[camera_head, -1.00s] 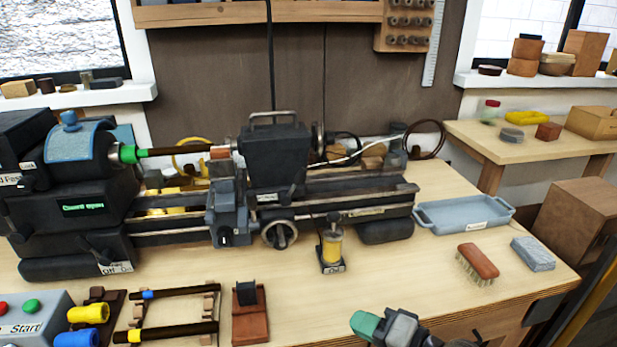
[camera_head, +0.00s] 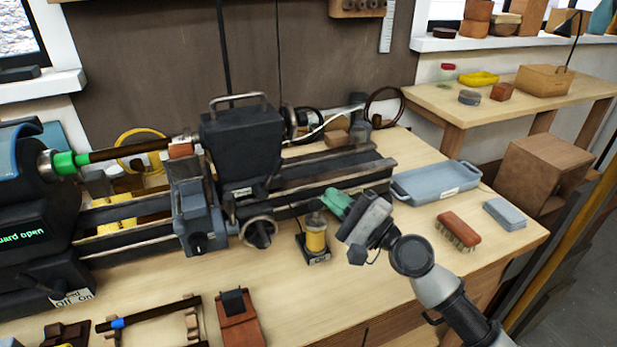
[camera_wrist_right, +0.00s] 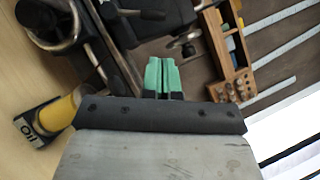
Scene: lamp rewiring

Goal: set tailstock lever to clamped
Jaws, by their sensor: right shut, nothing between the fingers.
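The dark tailstock (camera_head: 243,145) stands on the lathe bed, with a bar handle on top. A small pale label (camera_head: 238,192) sits low on its front, too small to read. A dark lever-like part (camera_head: 229,208) shows below it by the handwheel (camera_head: 259,231); I cannot tell its setting. My right gripper (camera_head: 338,203) has green fingertips that are shut and empty. It is in front of the bed, right of the tailstock and apart from it. In the right wrist view the fingertips (camera_wrist_right: 161,75) are together, pointing toward dark lathe parts. My left gripper is not in view.
A yellow oil can (camera_head: 316,238) stands just left of and below my right gripper. A blue-grey tray (camera_head: 435,182), a brush (camera_head: 459,229) and a grey block (camera_head: 505,213) lie to the right on the bench. The front middle of the bench (camera_head: 300,290) is clear.

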